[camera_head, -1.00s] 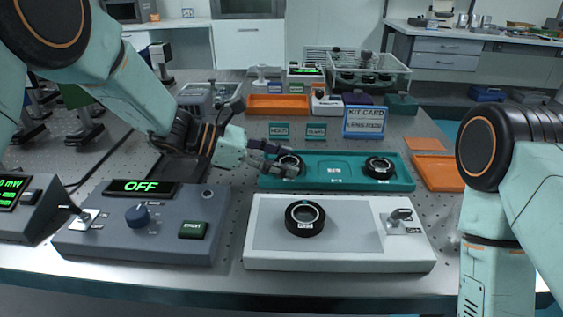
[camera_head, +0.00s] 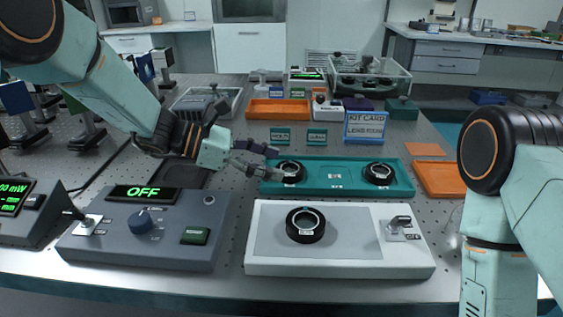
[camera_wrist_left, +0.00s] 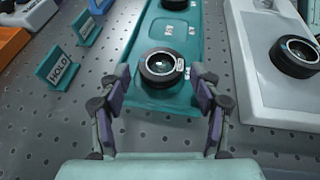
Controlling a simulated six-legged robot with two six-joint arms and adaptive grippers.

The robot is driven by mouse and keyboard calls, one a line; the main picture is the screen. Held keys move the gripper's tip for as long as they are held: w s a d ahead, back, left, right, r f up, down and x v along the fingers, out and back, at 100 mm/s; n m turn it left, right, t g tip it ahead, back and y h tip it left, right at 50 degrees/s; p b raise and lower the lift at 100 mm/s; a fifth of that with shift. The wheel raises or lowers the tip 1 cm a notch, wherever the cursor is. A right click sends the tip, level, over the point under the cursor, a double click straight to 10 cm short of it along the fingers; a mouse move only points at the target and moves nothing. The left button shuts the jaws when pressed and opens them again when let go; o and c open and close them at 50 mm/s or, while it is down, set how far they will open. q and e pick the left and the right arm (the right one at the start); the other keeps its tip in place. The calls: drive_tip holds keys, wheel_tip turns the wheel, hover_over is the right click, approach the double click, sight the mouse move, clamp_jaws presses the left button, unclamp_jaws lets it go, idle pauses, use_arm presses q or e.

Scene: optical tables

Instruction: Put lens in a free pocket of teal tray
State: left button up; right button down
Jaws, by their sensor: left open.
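The teal tray (camera_head: 335,188) lies behind the white fixture. A black-ringed lens (camera_head: 291,171) sits in its left pocket and another black-ringed lens (camera_head: 378,173) in its right pocket. The middle of the tray is bare. A third black-ringed lens (camera_head: 305,225) rests on the white fixture. My left gripper (camera_head: 268,161) is open at the tray's left end. In the left wrist view its spread fingers (camera_wrist_left: 161,80) stand on either side of the near lens (camera_wrist_left: 161,67), apart from it. My right gripper is out of view; only my right arm shows.
The white fixture (camera_head: 260,258) with a switch and a grey OFF box (camera_head: 120,247) stand in front. Small green HOLD signs (camera_head: 280,136), a blue kit card (camera_head: 365,126) and orange trays (camera_head: 279,109) are behind. Another orange tray (camera_head: 440,178) is at right.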

use_arm(q)
drive_tip(key=p+v, duration=0.1)
drive_tip(key=v, duration=0.7)
drive_tip(key=shift+r+p, duration=0.1)
drive_tip(key=shift+p, duration=0.25)
drive_tip(key=shift+s+a+r, duration=0.1)
drive_tip(key=shift+a, duration=0.4)
